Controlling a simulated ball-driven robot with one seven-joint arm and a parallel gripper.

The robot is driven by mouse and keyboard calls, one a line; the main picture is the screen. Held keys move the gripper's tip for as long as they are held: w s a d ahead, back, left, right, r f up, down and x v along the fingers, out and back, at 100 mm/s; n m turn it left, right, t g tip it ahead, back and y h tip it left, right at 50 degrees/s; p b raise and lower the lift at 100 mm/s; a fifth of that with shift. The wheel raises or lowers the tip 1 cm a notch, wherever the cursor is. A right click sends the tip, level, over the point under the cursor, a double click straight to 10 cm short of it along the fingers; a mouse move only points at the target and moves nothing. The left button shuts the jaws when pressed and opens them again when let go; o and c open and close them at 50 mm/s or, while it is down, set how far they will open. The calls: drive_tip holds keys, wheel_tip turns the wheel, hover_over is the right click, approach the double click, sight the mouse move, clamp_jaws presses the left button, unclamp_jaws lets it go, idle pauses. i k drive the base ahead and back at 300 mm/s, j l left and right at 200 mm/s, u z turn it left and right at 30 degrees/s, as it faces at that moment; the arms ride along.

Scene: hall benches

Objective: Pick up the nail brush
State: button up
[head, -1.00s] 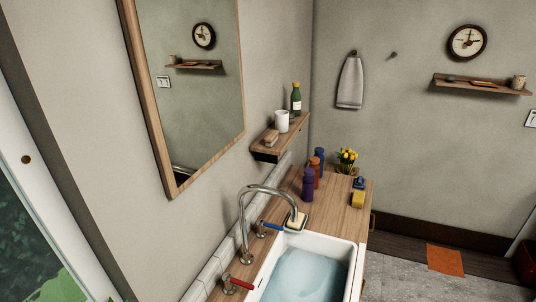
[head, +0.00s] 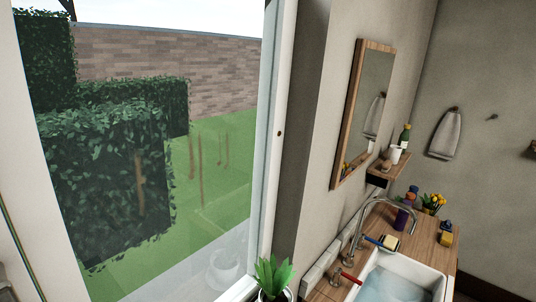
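I cannot tell for sure which thing is the nail brush. A small brown block that may be it (head: 386,166) lies on the small wooden wall shelf beside a white cup (head: 395,154) and a green bottle (head: 405,136). A small dark blue object (head: 446,225), too small to make out, lies on the wooden counter behind a yellow sponge (head: 444,238). My gripper is not in view.
The white sink (head: 437,277) holds water, with a curved tap, a red and a blue handle, and a pale soap-like block (head: 390,242) beside it. Purple bottle (head: 401,219) and yellow flowers (head: 433,200) stand behind. A large window (head: 150,150) and potted plant (head: 272,275) are left.

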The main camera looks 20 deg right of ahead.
sight(386, 165)
drive_tip(key=i+l+u, duration=0.15)
drive_tip(key=l+u, duration=0.2)
drive_tip(key=l, duration=0.75)
drive_tip(key=l+u, duration=0.35)
drive_tip(key=l, duration=4.7)
drive_tip(key=i+l, duration=0.1)
drive_tip(key=l, duration=0.25)
drive_tip(key=i+l, duration=0.15)
drive_tip(key=l, duration=0.2)
drive_tip(key=i+l, duration=0.1)
drive_tip(key=l, duration=0.25)
